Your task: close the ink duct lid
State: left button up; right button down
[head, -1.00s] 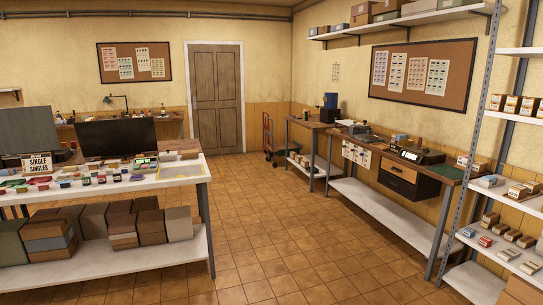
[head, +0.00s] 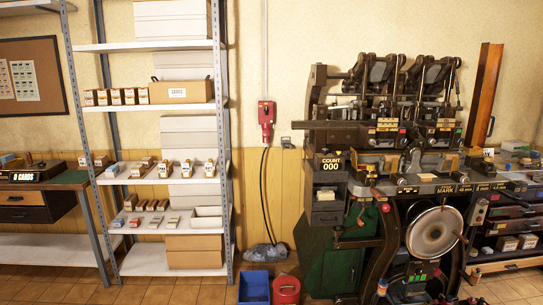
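The cam press (head: 400,170) stands at the right of the head view, a dark machine with a large pale flywheel (head: 434,231) low at its front. Its upper part carries two dark raised assemblies (head: 374,75) with coloured knobs. I cannot tell at this distance which part is the ink duct lid or whether it is open. A counter box marked "COUNT 000" (head: 330,165) is on the press's left side. Neither of my grippers shows in the view.
A white shelf rack (head: 155,45) with boxes and card stacks stands left of the press. A blue bin (head: 254,288) and a red bucket (head: 286,290) are on the floor between them. A red switch box (head: 266,112) is on the wall. A drawer bench (head: 510,215) adjoins at the right.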

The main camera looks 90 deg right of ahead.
aim_at(353, 153)
jog(key=z, duration=3.35)
